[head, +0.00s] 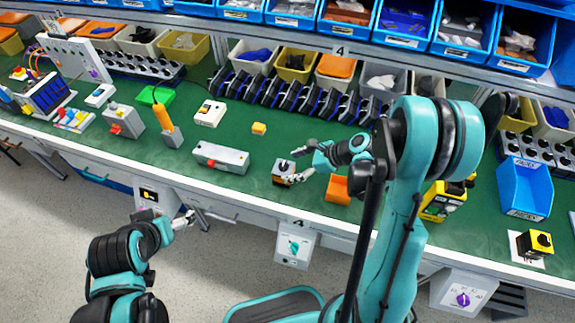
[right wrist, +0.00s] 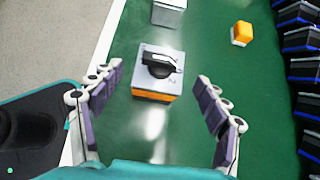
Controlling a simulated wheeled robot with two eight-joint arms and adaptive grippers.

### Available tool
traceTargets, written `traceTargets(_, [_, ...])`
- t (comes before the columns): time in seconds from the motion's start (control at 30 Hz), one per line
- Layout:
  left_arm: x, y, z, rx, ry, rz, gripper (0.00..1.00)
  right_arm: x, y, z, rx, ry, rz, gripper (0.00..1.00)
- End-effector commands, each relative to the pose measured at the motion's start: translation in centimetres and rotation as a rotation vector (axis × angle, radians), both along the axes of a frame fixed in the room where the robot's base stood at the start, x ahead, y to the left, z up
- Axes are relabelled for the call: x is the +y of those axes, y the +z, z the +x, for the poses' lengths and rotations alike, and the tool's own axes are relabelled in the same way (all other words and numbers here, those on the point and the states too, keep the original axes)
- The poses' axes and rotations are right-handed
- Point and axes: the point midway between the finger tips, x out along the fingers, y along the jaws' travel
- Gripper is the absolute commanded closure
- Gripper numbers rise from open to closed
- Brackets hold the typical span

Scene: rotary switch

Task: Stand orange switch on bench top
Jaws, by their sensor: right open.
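The orange switch (head: 283,174) is on the green bench top (head: 240,187) near its front edge. In the right wrist view, the switch (right wrist: 156,96) has an orange body, a light grey top plate and a black knob facing up. My right gripper (head: 300,166) is open, just to the right of the switch in the head view. In the right wrist view the fingers of this gripper (right wrist: 158,105) are wide apart on either side, and the switch lies ahead between them without visible contact. My left gripper (head: 185,219) is off the bench front, apart from the switch; its jaw opening is unclear.
A grey box (head: 220,158) lies left of the switch, and a small yellow-orange block (head: 258,128) lies behind it. An orange block (head: 337,190) is close on the right. Black-and-blue devices (head: 290,98) line the back.

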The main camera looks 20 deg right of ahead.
Motion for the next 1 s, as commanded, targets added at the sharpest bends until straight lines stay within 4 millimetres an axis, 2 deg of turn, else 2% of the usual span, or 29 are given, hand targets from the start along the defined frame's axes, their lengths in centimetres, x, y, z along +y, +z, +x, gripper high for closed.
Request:
traceTargets(0.03, [0.0, 0.7, 0.0, 0.000, 0.000, 0.000, 0.10, -0.9, 1.2, -0.5, 0.000, -0.005, 0.000, 0.25])
traceTargets(0.2, [0.0, 1.9, 0.0, 0.000, 0.000, 0.000, 0.10, -3.3, 3.6, -2.2, 0.000, -0.004, 0.000, 0.25])
traceTargets(0.33, [0.0, 2.5, 0.0, 0.000, 0.000, 0.000, 0.10, -4.8, 5.0, -3.1, 0.001, -0.003, 0.001, 0.25])
traceTargets(0.5, [0.0, 2.8, 0.0, 0.000, 0.000, 0.000, 0.10, -5.6, 5.9, -3.8, -0.003, 0.004, -0.007, 0.25])
traceTargets(0.63, [0.0, 2.8, 0.0, 0.000, 0.000, 0.000, 0.10, -4.8, 6.9, -4.3, -0.054, 0.078, -0.102, 0.25])
traceTargets(0.73, [0.0, 2.8, 0.0, 0.000, 0.000, 0.000, 0.10, -3.3, 8.2, -5.2, -0.145, 0.217, -0.274, 0.25])
traceTargets(0.87, [0.0, 2.8, 0.0, 0.000, 0.000, 0.000, 0.10, -1.5, 10.1, -7.3, -0.304, 0.488, -0.571, 0.25])
traceTargets(1.0, [0.0, 2.8, 0.0, 0.000, 0.000, 0.000, 0.10, -0.3, 12.1, -10.0, -0.480, 0.829, -0.892, 0.25])
